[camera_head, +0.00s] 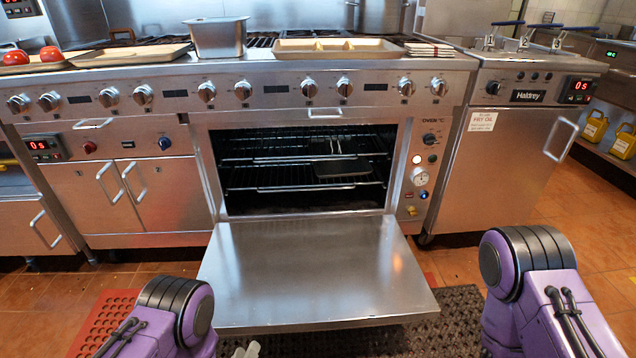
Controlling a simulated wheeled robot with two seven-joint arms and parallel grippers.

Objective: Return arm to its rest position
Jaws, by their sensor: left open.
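My left gripper (245,350) shows only as pale fingertips at the bottom edge, below the front edge of the lowered oven door; it is open and I see nothing in it. My left arm (192,318) is purple and black and comes in at the lower left. My right arm (540,265) is at the lower right; its gripper is out of view. The oven (300,210) stands open ahead, with its steel door (305,270) folded down flat. A dark flat pan (343,168) rests on a wire rack inside.
The range top holds a steel container (217,38), a beige divided tray (337,49) and another tray (130,55) with red tomatoes (50,54) to its left. A fryer (500,150) stands at the right. The open door juts out over a dark floor mat (455,315).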

